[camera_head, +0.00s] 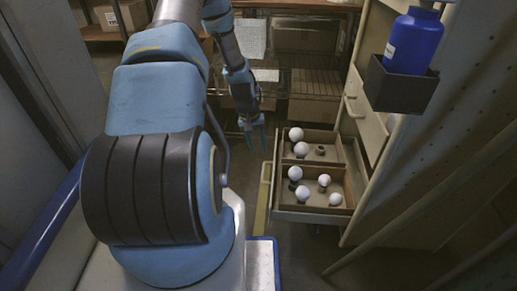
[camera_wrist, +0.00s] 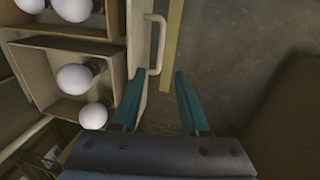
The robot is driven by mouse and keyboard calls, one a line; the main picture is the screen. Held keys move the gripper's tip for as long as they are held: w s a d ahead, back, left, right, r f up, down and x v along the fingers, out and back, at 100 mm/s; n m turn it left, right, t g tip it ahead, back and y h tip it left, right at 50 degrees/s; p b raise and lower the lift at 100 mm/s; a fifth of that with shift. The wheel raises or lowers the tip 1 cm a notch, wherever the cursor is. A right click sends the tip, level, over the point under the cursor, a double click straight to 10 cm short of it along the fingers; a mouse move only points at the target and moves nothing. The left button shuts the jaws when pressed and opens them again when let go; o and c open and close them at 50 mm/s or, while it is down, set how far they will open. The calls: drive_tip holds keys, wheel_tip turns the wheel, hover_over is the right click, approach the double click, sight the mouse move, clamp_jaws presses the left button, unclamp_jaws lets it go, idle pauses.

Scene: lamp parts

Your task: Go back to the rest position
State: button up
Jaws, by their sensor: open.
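My gripper (camera_head: 253,131) hangs at the end of my blue and grey arm, left of the open drawer in the head view. In the wrist view, my gripper (camera_wrist: 157,92) shows two teal fingers spread apart with nothing between them. Bare floor and part of the drawer's side lie beyond the fingertips. Several white bulbs (camera_head: 303,193) with dark bases lie in the drawer's compartments. Bulbs (camera_wrist: 75,79) also show at the left of the wrist view, apart from the fingers.
The open drawer (camera_head: 310,216) juts from a beige cabinet (camera_head: 377,132). A blue bottle (camera_head: 413,42) stands in a dark holder on the right. Shelves with cardboard boxes (camera_head: 120,15) stand at the back. Bare floor (camera_wrist: 235,45) lies right of the drawer in the wrist view.

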idle(0.3)
drive_tip(key=s+a+r+t+y, duration=0.1)
drive_tip(key=s+a+r, duration=0.15)
drive_tip(key=r, duration=0.65)
drive_tip(key=s+a+r+y, duration=0.15)
drive_tip(key=s+r, duration=0.25)
drive_tip(key=r, duration=0.4)
drive_tip(key=s+a+r, duration=0.3)
drive_tip(key=s+r, duration=0.7)
drive_tip(key=s, duration=0.2)
wheel_tip(320, 180, up, 33)
drive_tip(key=p, duration=3.3)
drive_tip(key=shift+r+t+p, duration=0.2)
drive_tip(key=shift+t+p, duration=0.1)
drive_tip(key=shift+t, duration=0.1)
drive_tip(key=shift+h, duration=0.25)
